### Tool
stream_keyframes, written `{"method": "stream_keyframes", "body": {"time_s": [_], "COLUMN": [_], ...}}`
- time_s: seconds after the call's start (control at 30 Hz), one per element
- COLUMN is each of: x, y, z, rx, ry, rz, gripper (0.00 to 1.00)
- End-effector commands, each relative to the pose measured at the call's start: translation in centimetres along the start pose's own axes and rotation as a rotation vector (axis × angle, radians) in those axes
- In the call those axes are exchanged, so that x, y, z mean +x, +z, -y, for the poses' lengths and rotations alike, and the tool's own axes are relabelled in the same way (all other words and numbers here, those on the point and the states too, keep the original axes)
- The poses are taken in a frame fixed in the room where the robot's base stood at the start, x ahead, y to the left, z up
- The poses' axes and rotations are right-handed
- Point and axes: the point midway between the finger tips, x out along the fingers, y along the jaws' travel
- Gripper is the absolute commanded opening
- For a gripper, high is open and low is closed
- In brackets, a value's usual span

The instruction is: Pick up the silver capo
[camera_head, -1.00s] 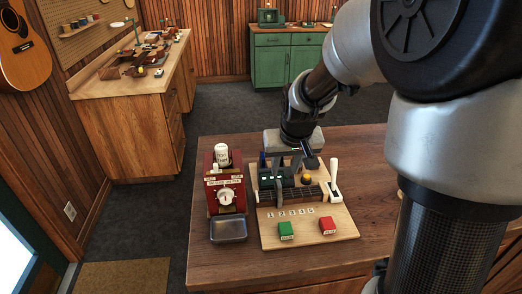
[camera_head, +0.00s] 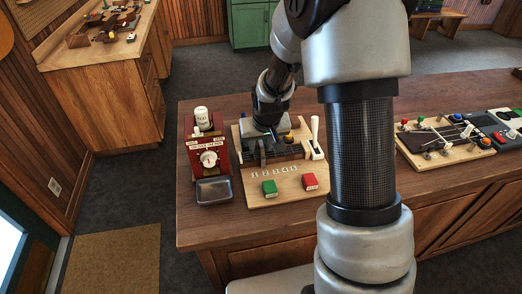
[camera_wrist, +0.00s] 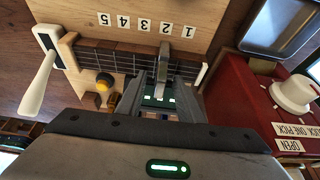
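The silver capo (camera_wrist: 165,72) is a grey upright bar across the fretboard, near the card marked 1, in the wrist view. The dark fretboard (camera_wrist: 118,59) lies on a light wooden board (camera_wrist: 75,18). My gripper (camera_wrist: 164,85) points down over the fretboard, with one finger on each side of the capo. A gap shows between the fingers, so it looks open around the capo; contact is not visible. In the head view my gripper (camera_head: 262,152) is at the fretboard, and the capo is hard to make out between the fingers.
A white-handled lever (camera_head: 315,136) stands at the fretboard's right end. A red dispenser (camera_head: 207,155) with a metal tray (camera_head: 214,190) stands close on the left. Another board (camera_head: 445,140) lies further right.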

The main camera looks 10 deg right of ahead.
Motion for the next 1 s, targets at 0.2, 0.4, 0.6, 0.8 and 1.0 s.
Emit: {"method": "stream_keyframes", "body": {"time_s": [0.2, 0.4, 0.6, 0.8, 1.0], "x": [0.0, -0.1, -0.1, -2.2, -6.0], "y": [0.0, 0.0, -0.1, -1.1, -2.6], "z": [0.0, 0.0, 0.0, -0.1, -0.1], "rx": [0.0, 0.0, 0.0, 0.002, 0.001], "ry": [0.0, 0.0, 0.0, 0.0, 0.001], "rz": [0.0, -0.001, -0.001, -0.006, -0.006], "gripper": [0.18, 0.0, 0.0, 0.0, 0.0]}}
